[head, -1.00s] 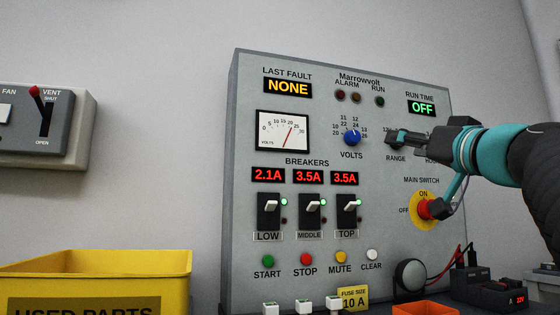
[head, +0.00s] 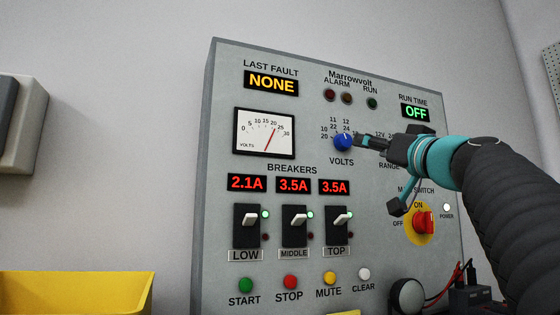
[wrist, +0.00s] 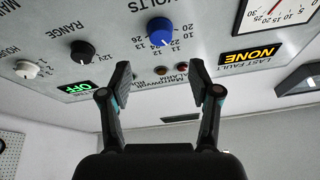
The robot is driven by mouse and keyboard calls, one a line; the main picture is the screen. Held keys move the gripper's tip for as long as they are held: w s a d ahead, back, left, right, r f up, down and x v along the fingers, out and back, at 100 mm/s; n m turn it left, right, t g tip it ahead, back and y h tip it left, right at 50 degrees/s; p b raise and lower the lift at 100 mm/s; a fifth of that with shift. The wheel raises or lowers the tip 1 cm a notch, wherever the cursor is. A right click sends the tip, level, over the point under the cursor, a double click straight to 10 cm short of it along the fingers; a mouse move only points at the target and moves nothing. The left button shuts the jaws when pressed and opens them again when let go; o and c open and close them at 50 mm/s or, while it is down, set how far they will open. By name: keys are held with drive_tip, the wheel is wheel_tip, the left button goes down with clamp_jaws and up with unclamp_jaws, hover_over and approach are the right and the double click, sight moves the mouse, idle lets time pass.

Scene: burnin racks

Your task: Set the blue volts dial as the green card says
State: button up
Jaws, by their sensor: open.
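The blue volts dial (head: 343,142) is on the grey panel (head: 225,120). In the wrist view, which shows the panel upside down, my gripper (wrist: 160,72) is open and empty. The blue dial (wrist: 160,31) shows beyond the gap between the fingers, with no contact visible. No green card is in view.
The black range knob (wrist: 82,52) and a white knob (wrist: 27,69) are beside the dial. Breaker switches (head: 295,221) and coloured buttons are below. The red main switch (head: 423,222) is under my arm. A yellow bin (head: 75,290) is at lower left.

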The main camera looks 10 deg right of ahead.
sight(347, 140)
drive_tip(key=p+x, duration=0.3)
drive_tip(key=x, duration=0.6)
drive_tip(key=shift+w+r, duration=0.15)
drive_tip(key=shift+w, duration=0.1)
drive_tip(key=c, duration=1.1)
